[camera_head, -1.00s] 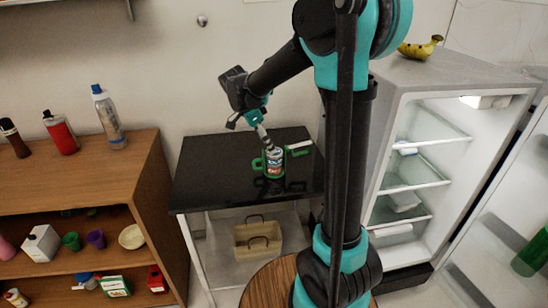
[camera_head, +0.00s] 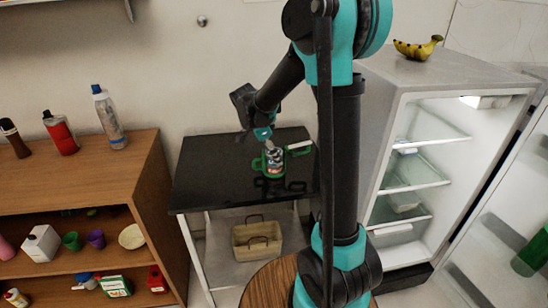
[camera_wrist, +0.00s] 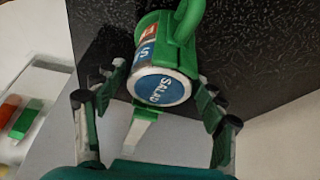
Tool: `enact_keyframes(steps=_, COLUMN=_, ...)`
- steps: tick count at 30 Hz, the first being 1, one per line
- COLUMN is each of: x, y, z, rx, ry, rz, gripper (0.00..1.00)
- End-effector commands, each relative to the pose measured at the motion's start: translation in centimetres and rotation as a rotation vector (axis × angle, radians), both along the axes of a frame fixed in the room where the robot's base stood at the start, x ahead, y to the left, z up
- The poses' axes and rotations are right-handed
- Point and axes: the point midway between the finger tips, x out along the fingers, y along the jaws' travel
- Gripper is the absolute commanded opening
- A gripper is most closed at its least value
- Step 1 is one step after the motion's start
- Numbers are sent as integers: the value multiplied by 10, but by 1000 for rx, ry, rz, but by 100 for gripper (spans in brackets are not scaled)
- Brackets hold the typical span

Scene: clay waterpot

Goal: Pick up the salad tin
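The salad tin (camera_head: 274,158) stands on the black tabletop (camera_head: 215,165). In the wrist view the tin (camera_wrist: 160,88) shows its blue round end with the word SALAD. My gripper (camera_head: 269,142) is just above the tin in the head view. In the wrist view my gripper (camera_wrist: 160,80) is open, with one finger on each side of the tin's near end and visible gaps between. A green loop-shaped piece (camera_wrist: 186,20) is right against or beside the tin; whether they touch I cannot tell.
A thin white piece (camera_head: 299,145) lies right of the tin. A tan basket (camera_head: 257,250) sits on the shelf below. An open fridge (camera_head: 378,130) stands at the right and a wooden cabinet (camera_head: 145,165) at the left.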

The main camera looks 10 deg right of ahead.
Motion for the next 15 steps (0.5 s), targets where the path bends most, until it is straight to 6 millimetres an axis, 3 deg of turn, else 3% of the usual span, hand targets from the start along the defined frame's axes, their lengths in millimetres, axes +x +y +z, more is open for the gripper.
enact_keyframes(steps=2, x=0, y=0, z=0, rx=0, ry=0, rz=0, gripper=56)
enact_keyframes(steps=10, x=0, y=0, z=0, rx=0, ry=0, rz=0, gripper=22)
enact_keyframes(steps=15, x=0, y=0, z=0, rx=0, ry=0, rz=0, gripper=22)
